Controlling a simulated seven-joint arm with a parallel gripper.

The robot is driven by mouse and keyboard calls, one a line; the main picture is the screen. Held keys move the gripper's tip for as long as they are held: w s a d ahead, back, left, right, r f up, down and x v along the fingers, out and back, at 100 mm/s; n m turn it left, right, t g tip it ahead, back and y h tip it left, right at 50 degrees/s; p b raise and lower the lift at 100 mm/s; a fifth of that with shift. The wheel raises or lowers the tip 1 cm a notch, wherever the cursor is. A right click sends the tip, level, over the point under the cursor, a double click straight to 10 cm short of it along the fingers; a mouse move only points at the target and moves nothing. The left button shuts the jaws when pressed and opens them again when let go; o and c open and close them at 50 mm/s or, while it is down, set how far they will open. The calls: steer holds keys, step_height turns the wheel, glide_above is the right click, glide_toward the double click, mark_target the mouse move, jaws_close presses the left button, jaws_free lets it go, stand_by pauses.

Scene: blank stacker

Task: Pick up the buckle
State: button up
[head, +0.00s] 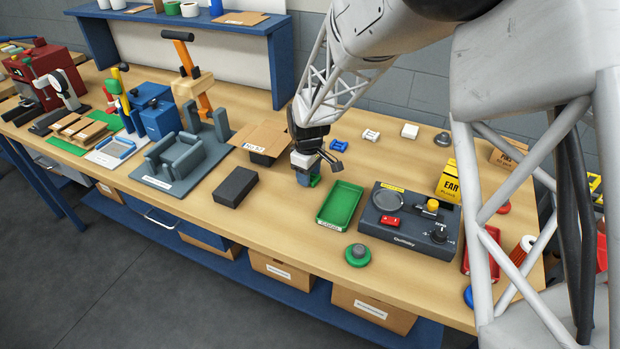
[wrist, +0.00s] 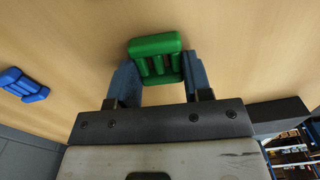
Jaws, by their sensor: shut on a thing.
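A green buckle (wrist: 155,58) with ridges sits between the two blue-grey fingers of my gripper (wrist: 158,76) in the wrist view. My gripper is shut on it, with a finger at each side. In the head view my gripper (head: 306,178) is over the table left of the green tray, and a bit of the green buckle (head: 315,181) shows beside the fingers. I cannot tell whether the buckle touches the table. A blue buckle-like piece (head: 339,146) lies farther back; it also shows at the left of the wrist view (wrist: 22,85).
A green tray (head: 322,218) stands just right of my gripper, with a dark grey device (head: 412,238) beyond it. A black block (head: 236,187) and an open cardboard box (head: 258,138) are to the left. White pieces (head: 371,135) lie behind. Bare table lies in front.

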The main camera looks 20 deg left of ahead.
steer(key=shift+r, duration=0.1)
steer(key=shift+r, duration=1.35)
steer(key=shift+s+d+r, duration=0.1)
steer(key=shift+s+r, duration=0.05)
steer(key=shift+r, duration=0.2)
steer(key=s+d, duration=0.3)
steer(key=s, duration=0.1)
steer(key=s+d+r, duration=0.1)
steer(key=s+d, duration=0.2)
steer(key=s, duration=0.1)
steer(key=s+d, duration=0.3)
steer(key=s, duration=0.1)
steer(key=shift+s+d+r, duration=0.1)
steer(key=shift+d+r, duration=0.05)
steer(key=shift+d, duration=0.25)
